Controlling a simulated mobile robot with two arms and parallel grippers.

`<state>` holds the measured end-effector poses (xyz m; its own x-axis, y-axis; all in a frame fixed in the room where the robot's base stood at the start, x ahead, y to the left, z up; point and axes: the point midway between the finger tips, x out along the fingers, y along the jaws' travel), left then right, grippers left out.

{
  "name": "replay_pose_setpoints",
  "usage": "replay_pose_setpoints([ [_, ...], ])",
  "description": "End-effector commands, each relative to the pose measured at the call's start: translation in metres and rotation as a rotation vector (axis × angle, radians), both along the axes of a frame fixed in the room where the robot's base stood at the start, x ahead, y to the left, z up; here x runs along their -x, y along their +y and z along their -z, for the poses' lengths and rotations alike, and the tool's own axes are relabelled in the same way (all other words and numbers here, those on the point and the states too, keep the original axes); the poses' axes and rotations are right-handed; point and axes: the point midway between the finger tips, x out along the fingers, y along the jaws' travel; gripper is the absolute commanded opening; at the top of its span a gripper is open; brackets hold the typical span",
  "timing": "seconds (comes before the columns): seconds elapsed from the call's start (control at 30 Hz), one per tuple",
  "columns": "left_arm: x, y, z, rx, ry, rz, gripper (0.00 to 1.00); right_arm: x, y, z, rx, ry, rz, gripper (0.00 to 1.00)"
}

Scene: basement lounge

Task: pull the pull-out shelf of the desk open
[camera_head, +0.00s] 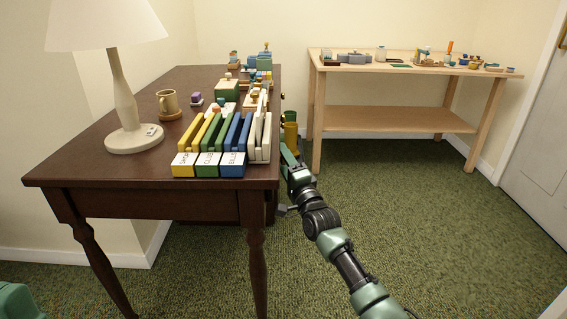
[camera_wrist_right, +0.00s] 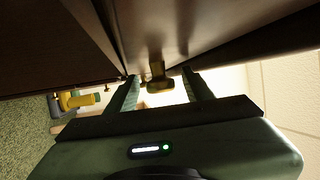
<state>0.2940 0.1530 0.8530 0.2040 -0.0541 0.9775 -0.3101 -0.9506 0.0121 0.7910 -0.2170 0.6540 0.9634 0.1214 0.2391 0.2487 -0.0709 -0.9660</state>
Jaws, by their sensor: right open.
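The dark wooden desk (camera_head: 100,165) stands at the left in the head view. My right gripper (camera_head: 287,152) is at the desk's right side, just below the level of its top. In the right wrist view, my right gripper (camera_wrist_right: 162,88) is open, with a finger on each side of a brass knob (camera_wrist_right: 157,75) on a dark wooden front (camera_wrist_right: 180,35). The knob lies between or just beyond the fingertips; I cannot tell whether they touch it. The shelf's outline is not clear, so I cannot tell whether this front is the shelf's. My left gripper is out of view.
The desktop holds a lamp (camera_head: 120,95), a mug (camera_head: 168,103), and upright coloured holders (camera_head: 225,132) near its right edge. Yellow and green cylinders (camera_head: 290,128) stand beyond my right gripper. A light wooden workbench (camera_head: 400,119) is at the back. The green carpet (camera_head: 440,235) at right is clear.

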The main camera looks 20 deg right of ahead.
Motion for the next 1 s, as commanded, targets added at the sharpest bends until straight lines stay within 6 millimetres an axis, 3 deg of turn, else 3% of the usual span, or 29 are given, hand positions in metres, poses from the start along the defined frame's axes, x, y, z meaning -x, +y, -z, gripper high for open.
replay_pose_setpoints([
  [0.27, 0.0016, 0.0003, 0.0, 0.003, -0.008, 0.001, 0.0, -0.0017, 0.0004, -0.0003, 0.0, 0.001, 0.0, 0.52],
  [0.47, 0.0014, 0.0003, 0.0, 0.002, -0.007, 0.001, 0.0, -0.0016, 0.0003, -0.0002, 0.001, 0.001, 0.0, 0.0],
  [1.0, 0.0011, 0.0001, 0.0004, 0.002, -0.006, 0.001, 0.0, -0.0015, 0.0002, 0.0004, 0.001, 0.002, 0.0, 0.0],
])
